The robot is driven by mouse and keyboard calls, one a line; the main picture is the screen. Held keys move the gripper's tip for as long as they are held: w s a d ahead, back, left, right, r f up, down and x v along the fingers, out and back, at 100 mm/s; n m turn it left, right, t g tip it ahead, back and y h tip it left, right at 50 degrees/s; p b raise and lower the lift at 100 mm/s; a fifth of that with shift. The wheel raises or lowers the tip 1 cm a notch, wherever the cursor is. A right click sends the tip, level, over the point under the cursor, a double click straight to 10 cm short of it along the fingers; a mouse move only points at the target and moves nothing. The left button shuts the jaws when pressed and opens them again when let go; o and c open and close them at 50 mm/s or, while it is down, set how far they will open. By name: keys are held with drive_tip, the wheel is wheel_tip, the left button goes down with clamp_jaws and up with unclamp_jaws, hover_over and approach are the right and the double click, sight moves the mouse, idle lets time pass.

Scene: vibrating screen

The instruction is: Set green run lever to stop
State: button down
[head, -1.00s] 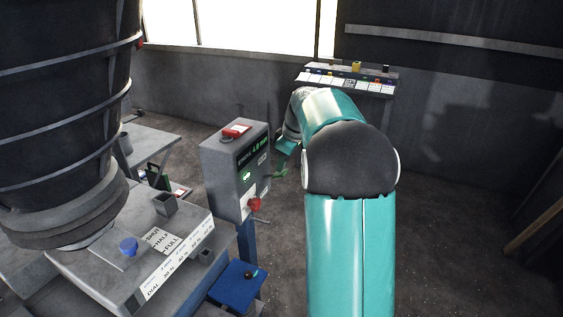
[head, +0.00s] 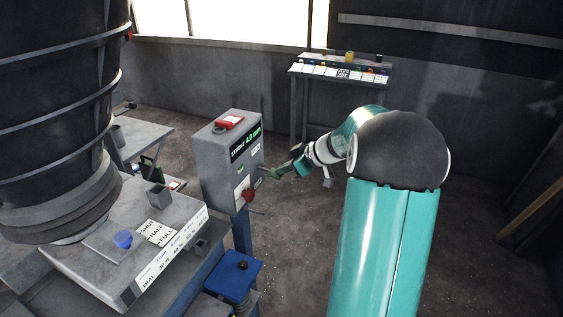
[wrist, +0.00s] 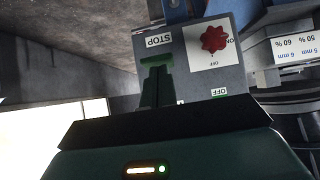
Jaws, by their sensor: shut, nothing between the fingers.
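The grey control box (head: 228,170) stands on a blue post. The green run lever (head: 273,174) sticks out from its right side in the head view. My gripper (head: 298,165) is shut and empty at the lever's outer end; I cannot tell whether it touches it. In the wrist view the picture is turned over, and the green lever (wrist: 157,60) lies just beyond the fingertips of my gripper (wrist: 156,78). The STOP label (wrist: 159,41) is beside the lever. The fingers hide part of the box face, so the lever's exact setting is unclear.
A red knob (wrist: 214,39) with ON and OFF marks sits beside the lever. A red switch (head: 230,123) is on the box top. A blue pedestal (head: 234,280) with a dark knob stands below.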

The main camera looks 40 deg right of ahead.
drive_tip(key=shift+s+f+t+y, duration=0.1)
drive_tip(key=shift+f+t+y, duration=0.2)
drive_tip(key=shift+f+t, duration=0.2)
drive_tip(key=shift+d, duration=0.1)
drive_tip(key=shift+r, duration=0.8)
drive_tip(key=shift+r, duration=0.1)
